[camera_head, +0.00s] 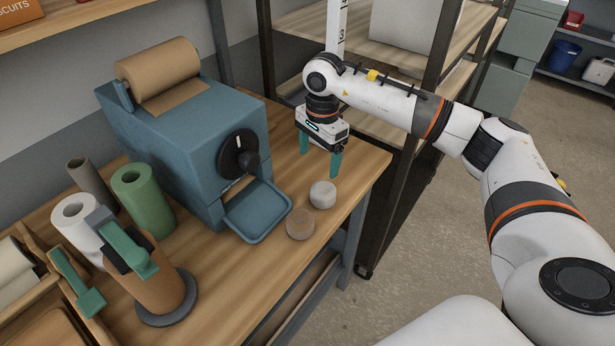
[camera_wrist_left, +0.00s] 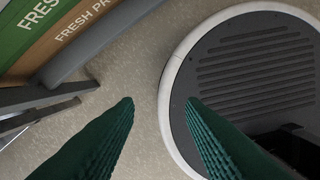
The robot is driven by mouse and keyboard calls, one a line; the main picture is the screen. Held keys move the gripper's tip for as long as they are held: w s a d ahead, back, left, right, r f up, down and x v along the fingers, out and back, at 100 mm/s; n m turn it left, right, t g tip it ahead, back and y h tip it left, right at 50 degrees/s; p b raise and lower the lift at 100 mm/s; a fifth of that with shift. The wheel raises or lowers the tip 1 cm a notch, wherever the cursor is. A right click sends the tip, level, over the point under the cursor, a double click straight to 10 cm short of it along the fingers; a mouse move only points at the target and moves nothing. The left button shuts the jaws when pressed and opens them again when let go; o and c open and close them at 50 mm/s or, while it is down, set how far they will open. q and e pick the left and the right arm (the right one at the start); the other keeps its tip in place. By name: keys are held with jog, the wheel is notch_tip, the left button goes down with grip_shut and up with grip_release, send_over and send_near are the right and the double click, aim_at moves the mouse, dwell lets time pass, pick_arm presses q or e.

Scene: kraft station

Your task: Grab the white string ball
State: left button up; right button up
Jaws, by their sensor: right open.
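The white string ball (camera_head: 322,194) sits on the wooden table near its right front edge. A brown string ball (camera_head: 300,223) sits just in front of it, slightly to the left. My right gripper (camera_head: 319,162) points down above the table behind the white ball. Its green fingers are apart, with nothing seen between them, and it looks clear of the ball. My left gripper (camera_wrist_left: 160,101) shows only in the left wrist view, open and empty over the floor.
A blue paper machine (camera_head: 185,130) with a crank and front tray (camera_head: 257,210) stands left of the balls. Paper rolls and a tape-style dispenser are farther left on the table (camera_head: 235,285). A dark-framed shelf (camera_head: 400,165) stands close right of the table.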

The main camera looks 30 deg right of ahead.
aim_at(325, 187)
jog(key=shift+w+d, duration=0.1)
jog(key=shift+d, duration=0.4)
jog(key=shift+s+f+p, duration=0.35)
jog(key=shift+f+p, duration=0.05)
jog(key=shift+s+f+p, duration=0.3)
jog(key=shift+s+f, duration=0.1)
jog(key=shift+f, duration=0.2)
jog(key=shift+s+f+p, duration=0.25)
jog(key=shift+s+f, duration=0.1)
jog(key=shift+f, duration=0.25)
jog(key=shift+w+f, duration=0.25)
jog(key=shift+f, duration=0.85)
notch_tip(325, 187, down, 2)
jog(key=shift+f+p, duration=0.25)
jog(key=shift+p, duration=0.95)
notch_tip(325, 187, down, 2)
jog(key=shift+s+f, duration=0.1)
jog(key=shift+f+p, duration=0.3)
jog(key=shift+f, duration=0.15)
pick_arm(q)
jog(key=s+r, duration=0.1)
jog(key=r, duration=0.2)
jog(key=s+r, duration=0.1)
jog(key=r, duration=0.1)
jog(key=shift+s, duration=0.3)
pick_arm(e)
jog(key=c, duration=1.1)
